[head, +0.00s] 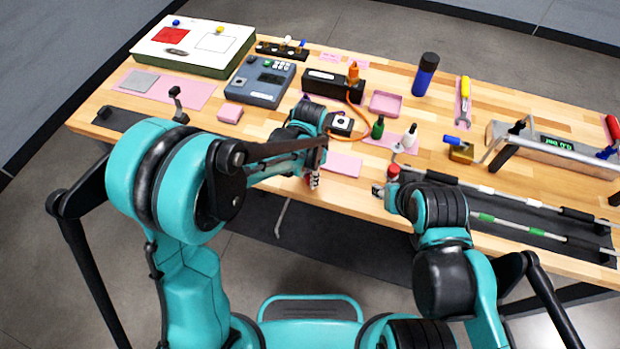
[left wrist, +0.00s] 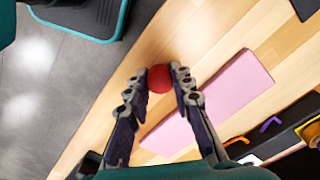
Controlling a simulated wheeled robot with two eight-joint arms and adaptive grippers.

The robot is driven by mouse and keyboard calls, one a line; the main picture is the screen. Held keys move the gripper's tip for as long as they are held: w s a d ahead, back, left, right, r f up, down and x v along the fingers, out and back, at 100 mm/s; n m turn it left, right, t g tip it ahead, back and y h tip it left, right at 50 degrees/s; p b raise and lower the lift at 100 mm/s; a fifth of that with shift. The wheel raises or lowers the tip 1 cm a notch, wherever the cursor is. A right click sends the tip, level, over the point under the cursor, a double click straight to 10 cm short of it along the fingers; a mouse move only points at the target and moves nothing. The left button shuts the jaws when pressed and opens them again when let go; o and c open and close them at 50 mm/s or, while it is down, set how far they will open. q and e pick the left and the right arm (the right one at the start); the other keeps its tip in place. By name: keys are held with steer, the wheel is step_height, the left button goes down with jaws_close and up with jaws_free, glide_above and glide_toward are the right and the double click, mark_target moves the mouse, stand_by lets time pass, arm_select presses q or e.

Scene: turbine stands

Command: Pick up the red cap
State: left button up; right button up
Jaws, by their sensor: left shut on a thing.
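The red cap (left wrist: 160,78) shows as a round red thing between the fingertips of my left gripper (left wrist: 160,80) in the left wrist view. The left gripper is shut on it. In the head view my left gripper (head: 314,178) points down at the table's front edge, with a little red showing at its tips; most of the cap is hidden there. My right gripper (head: 381,191) is near the front edge, partly hidden by its own arm, and its jaw state is unclear. A small red piece (head: 393,170) shows beside it.
A pink mat (head: 345,165) lies just right of the left gripper. Green (head: 378,127) and white (head: 410,137) bottles, a pink tray (head: 386,103) and a blue cylinder (head: 425,76) stand farther back. Long rods (head: 500,195) lie at the right front.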

arm_select(q)
step_height(320, 180, up, 4)
steer(key=shift+r+p, duration=0.1)
steer(key=shift+p, duration=0.7)
steer(key=s+d+r+p, duration=0.1)
steer(key=s+d+r, duration=0.1)
steer(key=d, duration=0.3)
steer(key=s+d+r+p, duration=0.1)
steer(key=d+r, duration=0.3)
steer(key=d, duration=0.2)
steer(key=shift+s+r, duration=0.35)
steer(key=shift+r, duration=0.05)
